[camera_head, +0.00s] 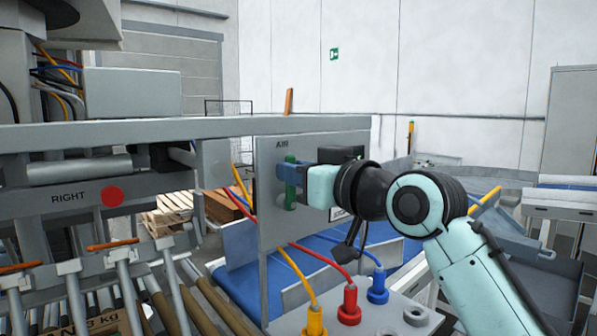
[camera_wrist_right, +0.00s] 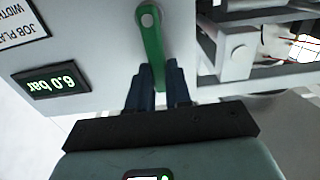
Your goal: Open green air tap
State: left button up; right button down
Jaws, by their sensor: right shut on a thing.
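The green air tap (camera_head: 290,201) is a lever on the grey panel marked AIR. In the head view it stands roughly upright. In the right wrist view the green lever (camera_wrist_right: 150,42) shows with its round pivot bolt at one end. My right gripper (camera_head: 290,172) has its dark blue fingers on either side of the lever's upper part, away from the pivot. The right wrist view shows the fingertips (camera_wrist_right: 158,82) closed around the lever's free end. My left gripper is not in view.
A display (camera_wrist_right: 52,80) beside the tap reads 6.0 bar, upside down in the wrist view. Yellow, red (camera_head: 349,303) and blue plugs with hoses stand below the panel (camera_head: 276,232). A grey beam (camera_head: 150,131) runs along the left.

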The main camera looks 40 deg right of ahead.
jog(key=shift+r, duration=0.1)
jog(key=c, duration=1)
grip_release()
jog(key=shift+c, duration=0.2)
jog(key=shift+s, duration=0.1)
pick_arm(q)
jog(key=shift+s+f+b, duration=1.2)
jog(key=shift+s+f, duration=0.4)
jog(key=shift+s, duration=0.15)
pick_arm(e)
jog(key=s+d, duration=0.1)
jog(key=s, duration=1.2)
